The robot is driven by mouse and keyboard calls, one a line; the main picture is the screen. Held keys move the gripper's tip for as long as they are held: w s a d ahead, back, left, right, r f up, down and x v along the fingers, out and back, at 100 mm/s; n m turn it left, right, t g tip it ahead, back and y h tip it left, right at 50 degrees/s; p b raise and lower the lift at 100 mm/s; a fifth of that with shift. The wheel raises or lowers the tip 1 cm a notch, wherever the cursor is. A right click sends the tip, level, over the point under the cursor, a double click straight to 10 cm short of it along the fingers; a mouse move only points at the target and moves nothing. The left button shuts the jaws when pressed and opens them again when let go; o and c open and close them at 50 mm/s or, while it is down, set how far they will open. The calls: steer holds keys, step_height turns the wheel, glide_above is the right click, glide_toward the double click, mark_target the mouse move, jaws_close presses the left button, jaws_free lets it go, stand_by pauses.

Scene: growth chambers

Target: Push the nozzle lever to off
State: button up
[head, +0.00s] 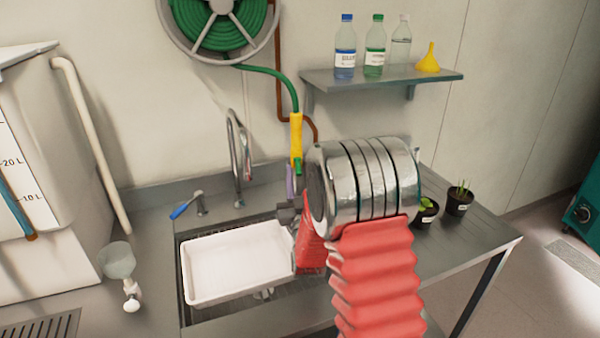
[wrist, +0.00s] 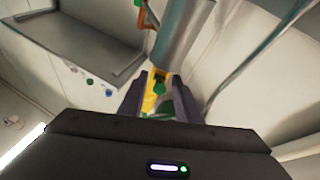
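The yellow spray nozzle (head: 296,138) hangs from the green hose against the back wall, above the sink's right end. A green part (head: 298,166) shows at its lower end; I cannot tell for sure whether this is the lever. My gripper (head: 290,182) is just below and beside the nozzle, partly hidden by my arm in the head view. In the wrist view, the two dark fingers of my gripper (wrist: 162,78) stand apart, with the yellow nozzle (wrist: 149,101) and a green part (wrist: 160,87) showing in the gap. I cannot tell whether they touch.
A white tray (head: 235,262) sits in the sink. A shelf (head: 385,78) with bottles is at upper right; potted plants (head: 459,200) stand on the bench at right.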

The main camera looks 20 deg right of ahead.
steer(key=shift+w+r, duration=0.1)
steer(key=shift+w, duration=0.2)
steer(key=shift+c, duration=0.4)
jaws_close()
